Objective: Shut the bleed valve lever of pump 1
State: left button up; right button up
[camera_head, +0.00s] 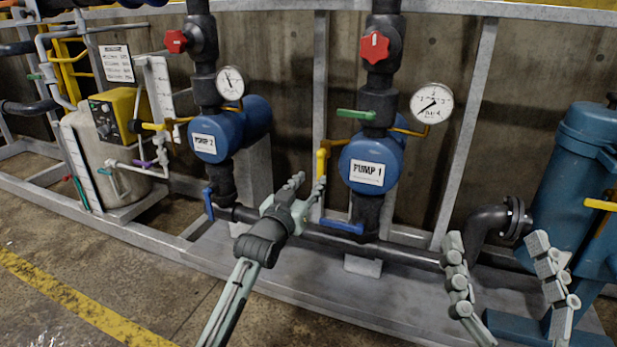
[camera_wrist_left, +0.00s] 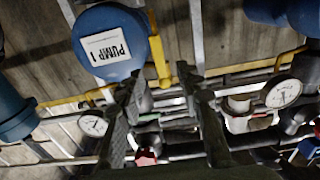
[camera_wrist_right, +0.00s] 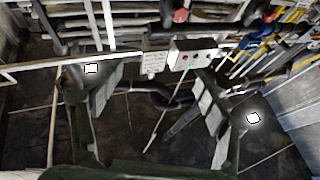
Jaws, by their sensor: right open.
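Pump 1 (camera_head: 372,158) is a blue round body with a white label, right of centre in the head view; it also shows in the left wrist view (camera_wrist_left: 104,22). A yellow lever (camera_head: 322,163) hangs vertically at its left side. It appears in the left wrist view (camera_wrist_left: 159,62) just beyond the fingertips, roughly between them. A green lever (camera_head: 356,114) sits above the pump and a blue lever (camera_head: 342,227) below. My left gripper (camera_head: 310,181) is open, its tips near the yellow lever's lower end; contact cannot be told. My right gripper (camera_head: 494,240) is open and empty.
Pump 2 (camera_head: 217,135) with its own levers stands to the left. A gauge (camera_head: 431,103) is right of pump 1. A grey frame post (camera_head: 466,120) and a blue tank (camera_head: 570,180) stand to the right. Floor in front is clear.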

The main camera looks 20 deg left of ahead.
aim_at(320, 169)
pick_arm(q)
jog(key=w, duration=0.3)
jog(key=w+b, duration=0.1)
jog(key=w, duration=0.3)
jog(key=shift+d, duration=0.2)
jog(key=shift+w, duration=0.4)
pick_arm(e)
jog(key=r+t, duration=0.1)
jog(key=s+d+r+t, duration=0.1)
jog(key=shift+s+d+r+y, duration=0.1)
jog(key=shift+s+r+y, duration=0.1)
jog(key=shift+r+y, duration=0.2)
pick_arm(q)
jog(key=shift+c, duration=0.2)
grip_shut()
